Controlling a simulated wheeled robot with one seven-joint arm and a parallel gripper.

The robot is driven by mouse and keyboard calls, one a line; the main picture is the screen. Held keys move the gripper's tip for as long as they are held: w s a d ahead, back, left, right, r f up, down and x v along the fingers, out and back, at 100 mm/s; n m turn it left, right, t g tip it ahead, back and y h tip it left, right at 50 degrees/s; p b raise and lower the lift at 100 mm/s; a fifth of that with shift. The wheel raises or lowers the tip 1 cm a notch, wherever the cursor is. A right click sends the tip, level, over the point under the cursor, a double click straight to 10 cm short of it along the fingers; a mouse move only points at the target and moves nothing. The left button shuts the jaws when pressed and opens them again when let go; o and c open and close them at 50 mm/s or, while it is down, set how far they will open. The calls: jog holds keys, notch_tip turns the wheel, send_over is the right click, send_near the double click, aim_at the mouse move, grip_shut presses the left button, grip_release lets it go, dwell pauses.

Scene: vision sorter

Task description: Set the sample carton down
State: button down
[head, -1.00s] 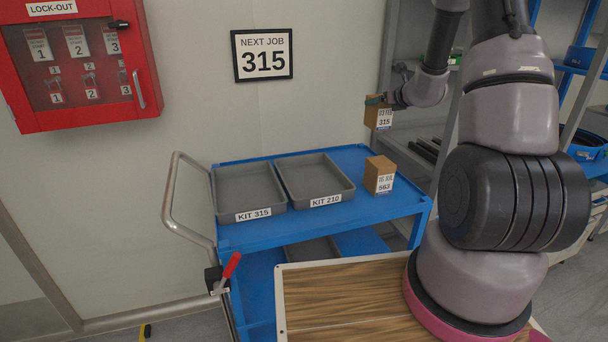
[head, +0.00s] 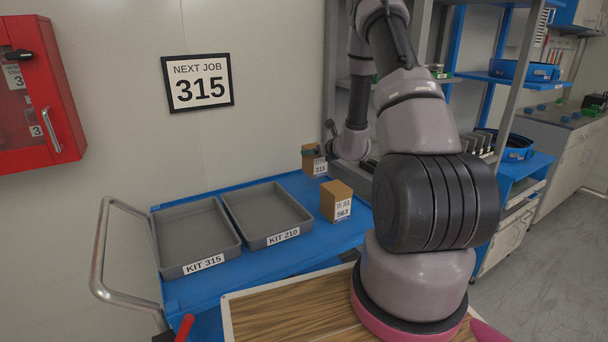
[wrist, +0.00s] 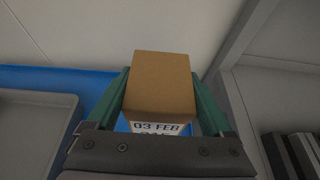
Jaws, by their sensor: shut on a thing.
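The sample carton (head: 311,158), a small brown box with a white label reading 315, is at the back right corner of the blue cart top (head: 290,187). I cannot tell whether its base touches the cart. In the wrist view the carton (wrist: 160,85) sits between the green fingers of my gripper (wrist: 160,95), which is shut on it; its label reads 03 FEB, the lower part hidden. A second brown carton (head: 335,199), labelled 563, stands on the cart in front of it, apart from it.
Two grey trays, KIT 315 (head: 217,254) and KIT 210 (head: 266,238), lie side by side on the cart, left of the cartons. A sign reading NEXT JOB 315 (head: 198,83) hangs on the wall. Grey shelving stands behind my arm at right.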

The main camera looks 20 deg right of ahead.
aim_at(315, 163)
jog(key=shift+f, duration=2.5)
